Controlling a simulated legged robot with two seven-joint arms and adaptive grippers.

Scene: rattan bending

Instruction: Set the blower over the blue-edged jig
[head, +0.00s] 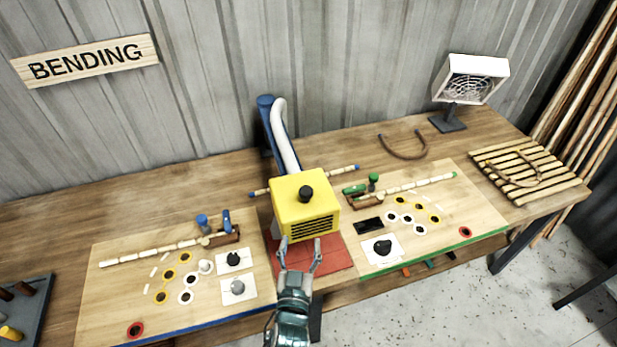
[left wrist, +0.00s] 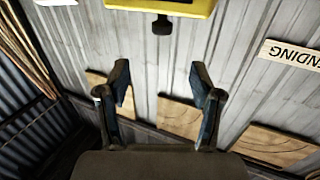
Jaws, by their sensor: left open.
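The blower (head: 305,208) is a yellow box with a black knob on top and a dark front grille. It stands in the middle of the bench above a red mat (head: 338,265), with a hose and blue post behind it. The blue-edged jig (head: 110,318) is the board to its left. My left gripper (head: 300,246) is open at the blower's lower front; contact cannot be told. In the left wrist view the open fingers (left wrist: 160,82) are empty, and the blower's yellow edge (left wrist: 185,7) shows at the top. My right gripper is not in view.
A green-edged board (head: 470,205) lies on the right with pegs, rings and a segmented rod. A white fan (head: 475,80), a curved rattan piece (head: 403,155) and a slatted rack (head: 530,168) stand further right. A dark tray (head: 30,310) is at the far left.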

